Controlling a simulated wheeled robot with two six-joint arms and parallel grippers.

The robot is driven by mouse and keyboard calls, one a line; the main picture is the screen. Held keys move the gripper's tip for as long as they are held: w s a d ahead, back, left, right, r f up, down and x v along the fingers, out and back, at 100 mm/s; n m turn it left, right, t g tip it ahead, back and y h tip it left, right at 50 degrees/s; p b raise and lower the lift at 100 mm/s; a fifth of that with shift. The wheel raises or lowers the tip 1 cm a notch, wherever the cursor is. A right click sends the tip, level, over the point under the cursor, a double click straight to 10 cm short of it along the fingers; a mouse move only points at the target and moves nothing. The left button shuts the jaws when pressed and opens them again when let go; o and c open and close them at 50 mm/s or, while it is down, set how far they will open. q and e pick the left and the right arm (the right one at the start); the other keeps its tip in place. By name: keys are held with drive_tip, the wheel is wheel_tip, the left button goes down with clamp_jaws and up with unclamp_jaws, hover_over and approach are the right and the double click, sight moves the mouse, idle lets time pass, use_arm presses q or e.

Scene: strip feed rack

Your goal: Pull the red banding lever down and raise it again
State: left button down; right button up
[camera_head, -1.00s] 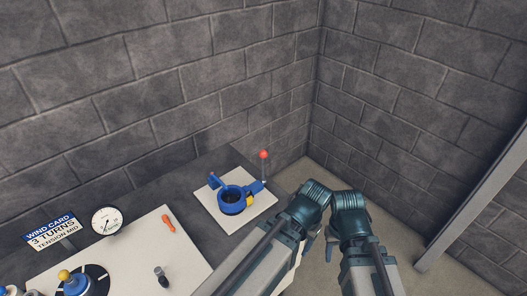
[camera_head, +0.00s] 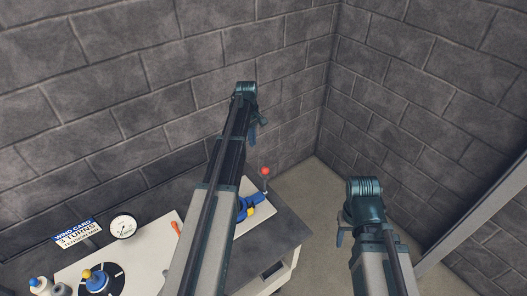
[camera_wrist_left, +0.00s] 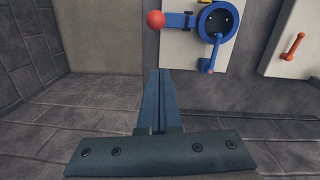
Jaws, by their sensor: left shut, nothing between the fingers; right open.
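The red banding lever's ball knob (camera_head: 265,171) stands up on a thin stem at the right end of the blue banding device (camera_head: 250,205). My left arm hides most of that device in the head view. In the left wrist view the red knob (camera_wrist_left: 155,19) sits at the left end of the blue device (camera_wrist_left: 207,32), beyond my fingertips. My left gripper (camera_head: 252,137) is shut and empty, hanging above and apart from the lever; its closed fingers (camera_wrist_left: 160,98) also show in the left wrist view. My right gripper (camera_head: 340,236) is open, low on the right, away from the bench.
The bench (camera_head: 290,232) carries a white board (camera_head: 142,262) with an orange-red handle (camera_head: 177,229) and a yellow-knobbed dial (camera_head: 97,280). A gauge (camera_head: 123,226) and a wind card sign (camera_head: 75,232) stand behind. Block walls close the back corner; floor right of the bench is clear.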

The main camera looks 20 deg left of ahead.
use_arm(q)
drive_tip(key=shift+w+a+r+n, duration=0.1)
drive_tip(key=shift+w+a+n, duration=0.05)
drive_tip(key=shift+a, duration=0.2)
drive_tip(key=shift+w+a+r+n, duration=0.1)
drive_tip(key=shift+a+n, duration=0.05)
drive_tip(key=shift+a, duration=0.2)
drive_tip(key=shift+f, duration=0.1)
drive_tip(key=s+d+f+b, duration=0.1)
drive_tip(key=d+f+b, duration=0.3)
drive_tip(key=f+b, duration=0.6)
drive_tip(key=shift+d+f+b, duration=0.2)
drive_tip(key=shift+f+b, duration=0.05)
drive_tip(key=shift+b, duration=0.15)
drive_tip(key=shift+s+d, duration=0.1)
drive_tip(key=shift+s, duration=0.05)
